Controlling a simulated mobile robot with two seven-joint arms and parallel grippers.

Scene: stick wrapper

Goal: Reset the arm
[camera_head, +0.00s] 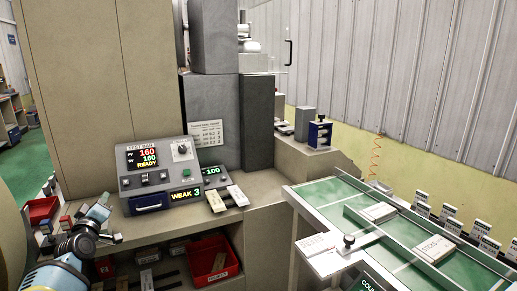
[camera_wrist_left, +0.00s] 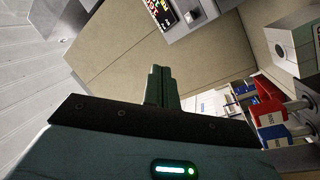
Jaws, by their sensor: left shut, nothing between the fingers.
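My left gripper (camera_head: 104,201) is at the lower left of the head view, at the end of my blue and black arm. In the left wrist view its two dark green fingers (camera_wrist_left: 157,85) are together with nothing between them. It appears in front of the left part of the beige counter, left of the grey test machine (camera_head: 160,172); I cannot tell its exact distance from the counter. The machine's display reads 160 and READY. My right arm and gripper are not in view.
Red bins (camera_head: 42,208) and small red and blue boxes are close to my left gripper. A red bin (camera_head: 212,262) sits on the shelf below. A beige cabinet (camera_head: 95,90) rises behind. A green conveyor (camera_head: 330,192) with white packs runs at the right.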

